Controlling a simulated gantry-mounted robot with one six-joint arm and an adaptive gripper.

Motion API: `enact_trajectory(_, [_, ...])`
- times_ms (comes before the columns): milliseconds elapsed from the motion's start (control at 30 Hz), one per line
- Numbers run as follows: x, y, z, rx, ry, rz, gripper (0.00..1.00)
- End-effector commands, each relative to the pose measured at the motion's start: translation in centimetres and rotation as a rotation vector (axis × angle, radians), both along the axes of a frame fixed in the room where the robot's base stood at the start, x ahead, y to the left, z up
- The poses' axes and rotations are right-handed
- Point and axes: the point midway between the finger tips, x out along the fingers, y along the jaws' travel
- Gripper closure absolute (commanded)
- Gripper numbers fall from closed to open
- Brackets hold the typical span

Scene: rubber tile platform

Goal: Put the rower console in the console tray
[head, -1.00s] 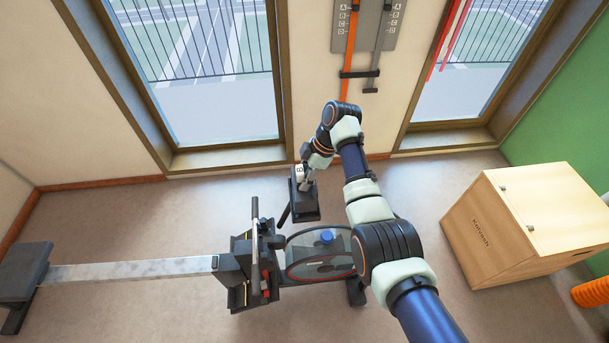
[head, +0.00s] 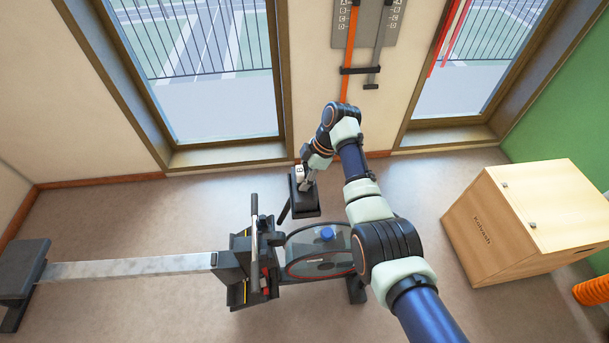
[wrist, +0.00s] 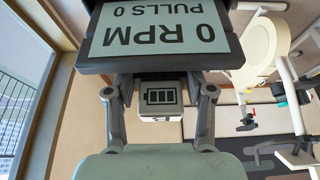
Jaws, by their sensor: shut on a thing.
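The rower console (head: 304,204) is a dark flat slab in the head view, above and behind the rower's flywheel. In the wrist view the console (wrist: 160,34) fills the top, its pale screen reading "0 RPM" and "PULLS 0" upside down. My gripper (head: 306,184) is at its back edge; in the wrist view the gripper (wrist: 160,84) has a finger on each side, closed on the console, contact points partly hidden. A small box with a battery symbol (wrist: 160,97) shows between the fingers. I cannot clearly pick out the console tray.
The rower's flywheel housing (head: 318,252) with a blue cap lies just in front of the console. The upright handle (head: 254,240) and long rail (head: 130,270) extend left. A wooden box (head: 520,225) stands right. The floor behind is clear up to the windowed wall.

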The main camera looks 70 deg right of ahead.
Motion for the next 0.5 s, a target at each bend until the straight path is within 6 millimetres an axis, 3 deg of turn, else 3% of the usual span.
enact_trajectory(33, [0.03,-0.03,0.0,-0.001,-0.001,0.001,0.43])
enact_trajectory(200, [0.01,-0.02,0.02,-0.001,0.0,0.0,0.17])
enact_trajectory(500, [-0.05,-0.02,0.03,0.0,0.0,0.0,0.17])
